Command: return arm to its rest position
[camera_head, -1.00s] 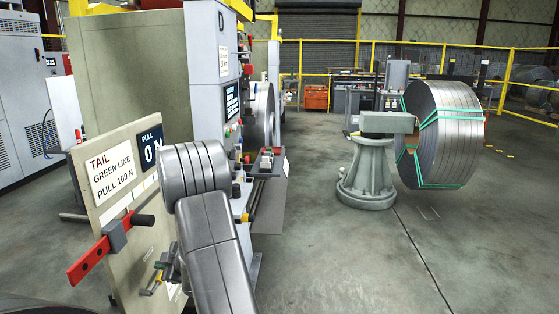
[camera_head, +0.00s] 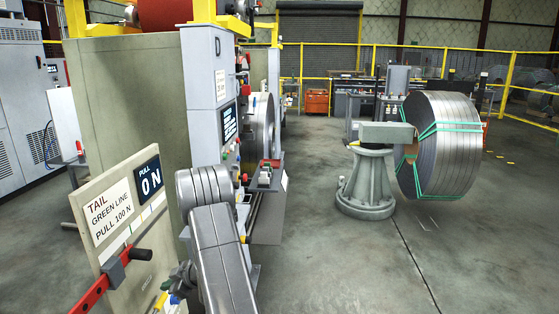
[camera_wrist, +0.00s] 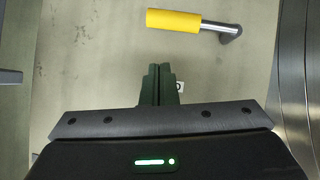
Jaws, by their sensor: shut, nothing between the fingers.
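My gripper (camera_wrist: 160,84) shows in the wrist view with its two dark green fingers together and nothing between them. It faces a pale greenish panel (camera_wrist: 90,50). A yellow handle (camera_wrist: 172,20) on a metal lever lies beyond the fingertips, apart from them. In the head view my grey arm stands in front of the machine, beside the sign board (camera_head: 115,215) reading "TAIL GREEN LINE PULL 100 N" and "PULL 0 N". The gripper itself cannot be made out clearly there.
A red bar (camera_head: 90,297) with a dark block crosses the sign board. A control cabinet (camera_head: 210,85) and a small shelf (camera_head: 268,185) stand close behind my arm. A strapped steel coil (camera_head: 447,145) sits on a grey pedestal (camera_head: 368,180) at right. The floor between is clear.

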